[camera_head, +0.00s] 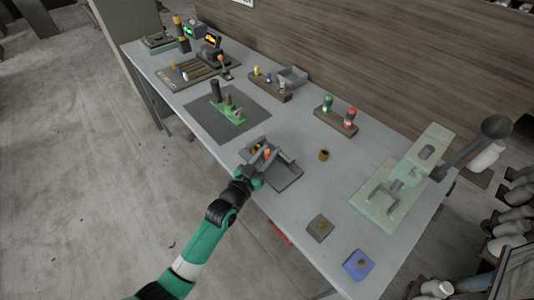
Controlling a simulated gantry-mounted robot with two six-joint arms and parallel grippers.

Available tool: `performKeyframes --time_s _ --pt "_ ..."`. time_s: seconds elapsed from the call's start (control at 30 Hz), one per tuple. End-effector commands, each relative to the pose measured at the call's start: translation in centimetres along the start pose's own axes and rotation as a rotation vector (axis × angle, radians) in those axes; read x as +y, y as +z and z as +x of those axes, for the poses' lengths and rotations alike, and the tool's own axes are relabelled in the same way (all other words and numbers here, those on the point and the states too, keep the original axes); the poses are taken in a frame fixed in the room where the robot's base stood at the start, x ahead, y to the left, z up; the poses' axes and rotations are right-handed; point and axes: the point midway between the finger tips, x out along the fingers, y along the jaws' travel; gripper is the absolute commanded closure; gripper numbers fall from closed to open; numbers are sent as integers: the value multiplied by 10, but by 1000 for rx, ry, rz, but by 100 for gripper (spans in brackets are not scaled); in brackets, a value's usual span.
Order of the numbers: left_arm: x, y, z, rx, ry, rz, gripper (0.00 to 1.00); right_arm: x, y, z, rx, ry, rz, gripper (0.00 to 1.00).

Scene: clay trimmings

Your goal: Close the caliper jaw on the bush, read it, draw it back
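A small dark fixture (288,179), which looks like the caliper, lies near the front edge of the table. It carries a pale green-grey block and an orange-red knob (267,153). A small brass piece, perhaps the bush (256,147), shows at its far left side. My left gripper (259,165) reaches over the fixture's near left corner, close beside the knob. Its fingers are small and overlap the fixture, so I cannot tell whether they touch the knob or are shut. The jaw gap is hidden or too small to see. My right gripper is not in view.
A brown cylinder (323,155) stands alone right of the fixture. A pale green press (382,207) with a long lever stands at the right. A blue tray (358,265) and a brown plate (320,227) lie in front. A dark mat (205,123) with a green stand lies left.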

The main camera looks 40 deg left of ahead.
Motion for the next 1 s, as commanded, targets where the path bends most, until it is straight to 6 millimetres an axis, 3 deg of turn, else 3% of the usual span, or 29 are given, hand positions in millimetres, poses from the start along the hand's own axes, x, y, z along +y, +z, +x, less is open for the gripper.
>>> performKeyframes --time_s 0.03,0.1,0.47,0.57,0.9,1.0 --pt "0 0 0 0 0 0 57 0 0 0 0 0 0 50" --pt "0 0 0 0 -1 0 46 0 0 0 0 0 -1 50" --pt "-1 0 -5 -1 -1 0 46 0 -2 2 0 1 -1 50" --pt "-1 -1 -20 -3 -1 1 46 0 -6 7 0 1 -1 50" --pt "-1 0 -97 -3 -1 1 46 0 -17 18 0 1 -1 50" --pt "-1 0 -110 -1 -1 0 46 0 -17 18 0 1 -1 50"
